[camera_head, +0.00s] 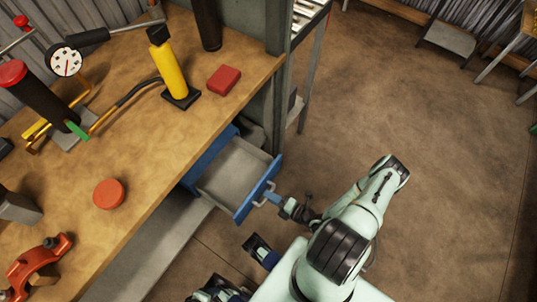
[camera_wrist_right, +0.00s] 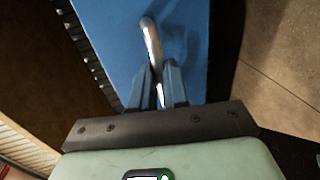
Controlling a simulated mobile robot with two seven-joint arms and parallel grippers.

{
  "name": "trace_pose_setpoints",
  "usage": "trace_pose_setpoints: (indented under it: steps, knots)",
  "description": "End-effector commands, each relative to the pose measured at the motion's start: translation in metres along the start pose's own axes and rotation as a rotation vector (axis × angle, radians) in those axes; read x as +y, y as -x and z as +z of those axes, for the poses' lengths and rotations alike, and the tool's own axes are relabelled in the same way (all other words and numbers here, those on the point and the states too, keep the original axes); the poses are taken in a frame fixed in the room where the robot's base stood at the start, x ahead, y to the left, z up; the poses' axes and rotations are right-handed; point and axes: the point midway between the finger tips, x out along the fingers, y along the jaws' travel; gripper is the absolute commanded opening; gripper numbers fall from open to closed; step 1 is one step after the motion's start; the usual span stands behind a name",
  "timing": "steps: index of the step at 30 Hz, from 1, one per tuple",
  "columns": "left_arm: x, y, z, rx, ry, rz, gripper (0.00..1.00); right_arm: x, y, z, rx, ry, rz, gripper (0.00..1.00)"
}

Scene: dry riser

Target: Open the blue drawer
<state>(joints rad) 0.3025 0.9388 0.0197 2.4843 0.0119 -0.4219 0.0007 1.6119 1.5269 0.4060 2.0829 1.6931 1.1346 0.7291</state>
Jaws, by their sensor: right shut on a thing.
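The blue drawer (camera_head: 258,192) stands under the wooden workbench and is pulled part way out. Its grey inside (camera_head: 235,172) shows and looks empty. A silver bar handle (camera_head: 268,188) sits on its blue front. My right gripper (camera_head: 273,198) is at the handle, in front of the drawer. In the right wrist view the fingers (camera_wrist_right: 161,88) are shut on the handle (camera_wrist_right: 152,45), with the blue front behind.
The workbench (camera_head: 140,150) holds a yellow cylinder (camera_head: 170,72), a red block (camera_head: 224,79), a red disc (camera_head: 108,194), a dial gauge (camera_head: 66,61) and an orange clamp (camera_head: 40,266). A metal post (camera_head: 277,90) stands beyond the drawer. The brown floor (camera_head: 430,130) at right is clear.

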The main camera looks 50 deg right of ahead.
Motion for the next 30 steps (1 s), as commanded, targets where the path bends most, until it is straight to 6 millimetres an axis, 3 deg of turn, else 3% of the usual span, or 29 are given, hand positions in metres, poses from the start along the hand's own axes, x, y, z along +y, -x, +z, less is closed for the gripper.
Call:
trace_pose_setpoints:
  steps: [5, 6, 8, 20, 30]
  knots:
    - [0.000, 0.000, 0.000, 0.000, 0.000, 0.000, 0.43, 0.001, -0.001, 0.000, 0.000, 0.000, 0.003, 0.00]
    - [0.000, 0.000, 0.000, 0.000, 0.000, 0.000, 0.43, 0.001, -0.001, 0.000, 0.000, 0.000, 0.003, 0.24]
    - [0.000, 0.000, 0.000, 0.000, 0.000, 0.000, 0.43, 0.001, -0.001, 0.000, 0.000, 0.000, 0.003, 0.40]
    - [0.000, 0.001, 0.000, 0.000, 0.000, 0.000, 0.43, 0.000, 0.007, 0.001, -0.001, 0.001, -0.001, 0.40]
    - [0.001, 0.003, 0.002, -0.004, 0.000, -0.001, 0.43, 0.000, 0.077, 0.001, -0.003, 0.001, -0.002, 0.40]
